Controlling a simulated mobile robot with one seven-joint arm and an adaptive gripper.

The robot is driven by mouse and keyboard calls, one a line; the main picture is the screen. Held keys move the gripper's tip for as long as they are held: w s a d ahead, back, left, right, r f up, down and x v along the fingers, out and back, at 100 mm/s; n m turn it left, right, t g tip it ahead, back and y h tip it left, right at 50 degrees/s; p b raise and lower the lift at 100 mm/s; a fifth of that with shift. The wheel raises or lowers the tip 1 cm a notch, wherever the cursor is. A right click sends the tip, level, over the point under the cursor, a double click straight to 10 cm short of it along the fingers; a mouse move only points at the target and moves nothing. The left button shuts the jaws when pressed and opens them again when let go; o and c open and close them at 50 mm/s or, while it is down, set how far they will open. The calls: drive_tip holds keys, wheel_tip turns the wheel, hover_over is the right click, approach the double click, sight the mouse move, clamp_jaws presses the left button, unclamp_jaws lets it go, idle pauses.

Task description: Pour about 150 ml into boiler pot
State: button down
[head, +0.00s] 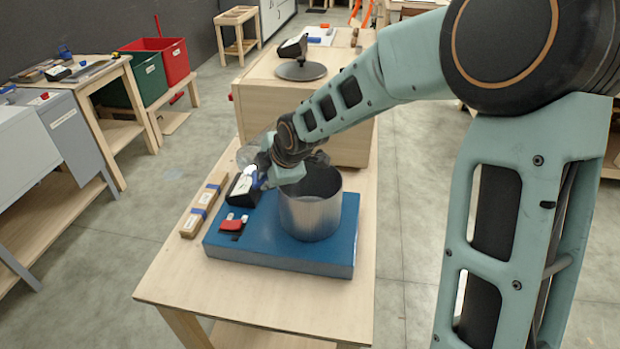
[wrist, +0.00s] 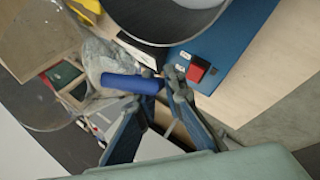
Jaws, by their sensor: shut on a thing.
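The boiler pot (head: 312,217) is an open metal cylinder standing upright on a blue base (head: 280,257). Its rim and dark side show at the top of the wrist view (wrist: 170,38). My gripper (head: 264,172) is beside the pot's far left rim. In the wrist view its fingers (wrist: 162,88) are closed around a blue handle (wrist: 130,83). The handle seems to belong to a clear vessel (wrist: 98,62), faintly visible behind my gripper in the head view (head: 246,156). I cannot see any liquid in the vessel. The pot's inside bottom is hidden.
A red switch (head: 233,223) sits on the base's left front. A black device with a white face (head: 240,188) is just left of my gripper. A wooden strip with blue parts (head: 204,206) lies farther left. The table's front (head: 200,285) is clear. A wooden box (head: 345,140) stands behind.

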drive_tip(key=shift+w+a+f+t+y+p, duration=0.15)
drive_tip(key=shift+f+t+y+p, duration=0.1)
drive_tip(key=shift+y, duration=0.2)
drive_tip(key=shift+s+a+f+t+y+p, duration=0.15)
drive_tip(key=shift+y+p, duration=0.1)
drive_tip(key=shift+y, duration=0.2)
drive_tip(key=shift+w+a+f+t+y, duration=0.1)
drive_tip(key=shift+w+t+y, duration=0.1)
drive_tip(key=shift+t+y, duration=0.1)
drive_tip(key=shift+a+r+t+y+p, duration=0.15)
drive_tip(key=shift+r+t+y+p, duration=0.25)
drive_tip(key=shift+t+y, duration=0.3)
drive_tip(key=shift+a+r+n, duration=0.1)
drive_tip(key=shift+r+n, duration=0.05)
drive_tip(key=shift+n, duration=0.15)
